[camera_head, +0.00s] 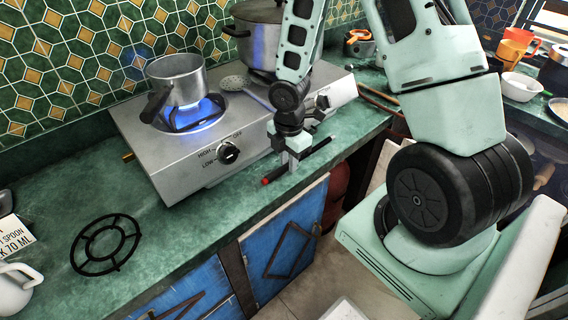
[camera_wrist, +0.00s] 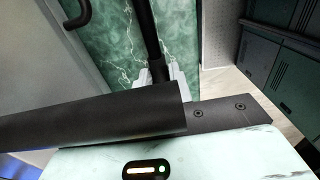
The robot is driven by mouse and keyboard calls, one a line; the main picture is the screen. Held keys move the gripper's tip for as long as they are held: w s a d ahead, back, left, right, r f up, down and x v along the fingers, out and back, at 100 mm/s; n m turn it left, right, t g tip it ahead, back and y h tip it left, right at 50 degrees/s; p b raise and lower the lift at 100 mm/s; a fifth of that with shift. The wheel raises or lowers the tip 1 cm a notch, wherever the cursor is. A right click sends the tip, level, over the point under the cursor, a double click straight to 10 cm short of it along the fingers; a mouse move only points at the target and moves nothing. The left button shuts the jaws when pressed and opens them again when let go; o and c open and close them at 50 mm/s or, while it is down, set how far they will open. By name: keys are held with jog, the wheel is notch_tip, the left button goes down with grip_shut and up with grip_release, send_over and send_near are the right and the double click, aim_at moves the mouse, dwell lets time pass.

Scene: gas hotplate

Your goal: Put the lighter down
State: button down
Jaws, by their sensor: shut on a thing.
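The lighter (camera_head: 274,178) is a thin dark stick with a red end. It is at the green counter's front edge, right of the hotplate's front. My gripper (camera_head: 292,163) points down and is shut on it near its middle. The lighter is at or just above the counter top; I cannot tell whether it touches. In the wrist view, the pale fingertips (camera_wrist: 166,80) close around the dark lighter (camera_wrist: 146,35), with green counter behind it. A black bar in the foreground hides part of the gripper.
The gas hotplate (camera_head: 183,177) has a lit blue flame under a small saucepan (camera_head: 180,80). A large lidded pot (camera_head: 258,32) and a slotted spoon (camera_head: 235,83) are on its right.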

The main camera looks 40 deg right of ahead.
jog(key=shift+f, duration=0.1)
jog(key=c, duration=1.3)
grip_release()
jog(key=shift+o, duration=0.2)
